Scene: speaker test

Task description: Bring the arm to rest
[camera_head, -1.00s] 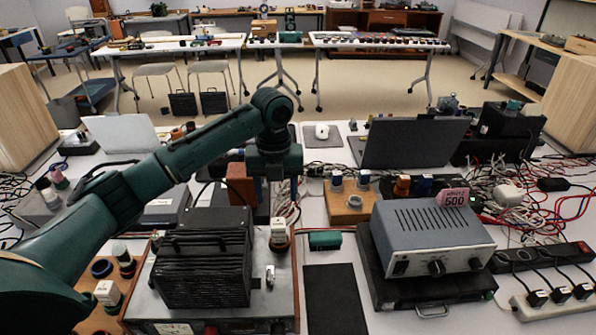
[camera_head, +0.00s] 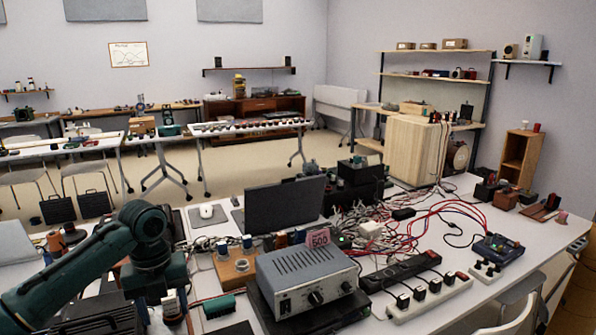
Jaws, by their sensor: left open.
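My left arm comes in from the lower left, dark green. Its gripper (camera_head: 157,284) points down over the left part of the near table, beside the grey power supply unit (camera_head: 305,282). The gripper is open, and nothing shows held in it. Its fingertips are partly hidden by the wrist housing. My right gripper is not in view.
A black ribbed box (camera_head: 98,322) stands below the arm. A wooden block with round parts (camera_head: 235,267), a laptop (camera_head: 285,203) and a power strip (camera_head: 430,300) crowd the table. Red cables tangle at right. The table's right end (camera_head: 545,240) has bare room.

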